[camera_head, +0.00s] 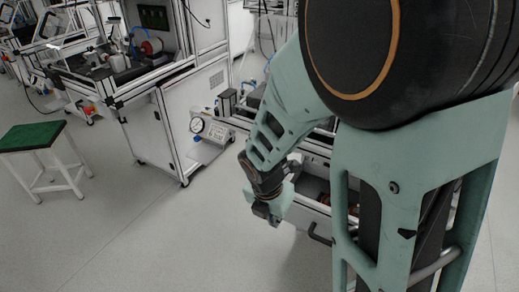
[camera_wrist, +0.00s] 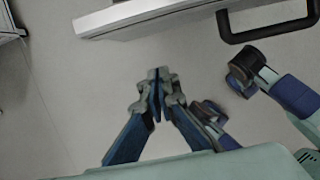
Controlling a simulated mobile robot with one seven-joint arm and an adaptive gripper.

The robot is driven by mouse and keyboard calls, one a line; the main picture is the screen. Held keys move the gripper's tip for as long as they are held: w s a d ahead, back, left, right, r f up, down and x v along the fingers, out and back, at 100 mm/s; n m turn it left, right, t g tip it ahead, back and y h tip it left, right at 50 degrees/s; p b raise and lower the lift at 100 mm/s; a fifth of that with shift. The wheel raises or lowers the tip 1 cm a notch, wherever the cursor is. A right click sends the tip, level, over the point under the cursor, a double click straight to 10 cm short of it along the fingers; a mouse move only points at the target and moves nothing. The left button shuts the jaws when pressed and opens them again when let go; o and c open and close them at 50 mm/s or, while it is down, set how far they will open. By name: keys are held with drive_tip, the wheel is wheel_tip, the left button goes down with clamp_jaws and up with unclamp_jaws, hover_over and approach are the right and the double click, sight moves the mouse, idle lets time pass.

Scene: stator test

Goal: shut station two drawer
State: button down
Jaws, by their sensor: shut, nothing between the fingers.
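The drawer (camera_head: 312,213) is pulled out of a white-framed station, partly hidden behind my arm. Its interior is dark, with copper-coloured parts inside. Its dark bar handle (camera_head: 317,237) is on the front face. In the wrist view, the pale drawer front (camera_wrist: 125,18) crosses the top, and the black handle (camera_wrist: 265,33) is at the top right. My gripper (camera_head: 271,218) is by the drawer's left front corner in the head view. In the wrist view, its fingertips (camera_wrist: 157,76) are together and empty, apart from the drawer front, with floor visible between.
A stool with a green top (camera_head: 33,137) stands at the left. Another white-framed station (camera_head: 160,125) is behind.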

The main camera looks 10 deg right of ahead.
drive_tip(key=shift+w+d+f, duration=0.2)
drive_tip(key=shift+w+d, duration=0.45)
drive_tip(key=shift+w, duration=0.2)
drive_tip(key=shift+w+d+f, duration=0.2)
drive_tip(key=shift+w+d, duration=0.45)
drive_tip(key=shift+w, duration=0.2)
drive_tip(key=p, duration=0.6)
hover_over(302, 187)
drive_tip(key=shift+w+d, duration=0.1)
drive_tip(key=shift+d, duration=0.1)
drive_tip(key=shift+a, duration=0.1)
